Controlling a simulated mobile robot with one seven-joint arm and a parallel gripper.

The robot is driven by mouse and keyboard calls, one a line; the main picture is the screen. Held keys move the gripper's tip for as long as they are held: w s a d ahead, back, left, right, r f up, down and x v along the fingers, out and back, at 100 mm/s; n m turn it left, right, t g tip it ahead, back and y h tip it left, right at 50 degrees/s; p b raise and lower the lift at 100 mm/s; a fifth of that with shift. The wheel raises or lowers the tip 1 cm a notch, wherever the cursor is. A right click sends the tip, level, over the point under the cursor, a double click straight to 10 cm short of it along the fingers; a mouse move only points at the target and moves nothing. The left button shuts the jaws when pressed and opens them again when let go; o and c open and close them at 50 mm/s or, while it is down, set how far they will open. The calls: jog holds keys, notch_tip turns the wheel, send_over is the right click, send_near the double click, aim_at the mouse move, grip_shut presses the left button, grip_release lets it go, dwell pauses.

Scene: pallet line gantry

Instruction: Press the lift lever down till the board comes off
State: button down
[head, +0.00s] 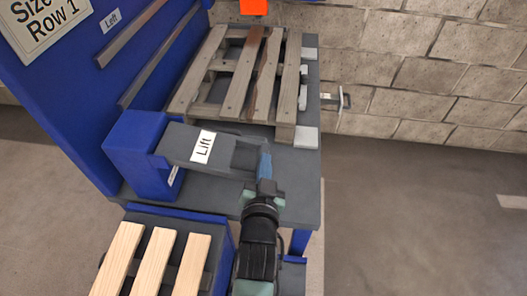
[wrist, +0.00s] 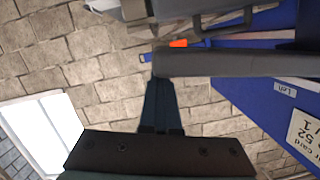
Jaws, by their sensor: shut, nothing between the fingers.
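The lift lever (head: 180,143) is a dark grey arm with a white "Lift" label. It juts right from a blue housing (head: 135,155) at the front of the grey bench. My gripper (head: 265,160) is shut and empty, its blue fingertips at the lever's right end. In the wrist view my gripper (wrist: 161,82) meets a grey bar (wrist: 240,62), apparently the lever; I cannot tell whether they touch. Behind the lever a worn wooden pallet (head: 208,62) lies on the bench, with one redder brown board (head: 245,60) among its grey-brown boards.
The grey bench (head: 300,190) has pale blocks (head: 305,137) along its right side. A handle (head: 343,98) sticks out to the right. A blue panel (head: 60,95) stands at left. Pale new boards (head: 160,262) lie at the front left. An orange part (head: 253,6) shows at the top. Floor at right is clear.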

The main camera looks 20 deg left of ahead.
jog(key=a+f+m+b, duration=0.1)
jog(key=f+b, duration=0.1)
jog(key=f, duration=0.1)
jog(key=a+f+m+b, duration=0.1)
jog(key=f+b, duration=0.1)
jog(key=f, duration=0.2)
jog(key=s+a+f+m+y+b, duration=0.1)
jog(key=f+b, duration=0.1)
jog(key=f, duration=0.1)
jog(key=shift+s+a+f+m, duration=0.1)
jog(key=shift+a+f+m, duration=0.05)
jog(key=shift+f+m, duration=0.2)
jog(key=shift+s+a+f+m+y+b, duration=0.1)
jog(key=shift+a+f+m+y+b, duration=0.3)
jog(key=shift+a+f+b, duration=0.3)
jog(key=shift+s+f, duration=0.1)
jog(key=shift+f, duration=0.05)
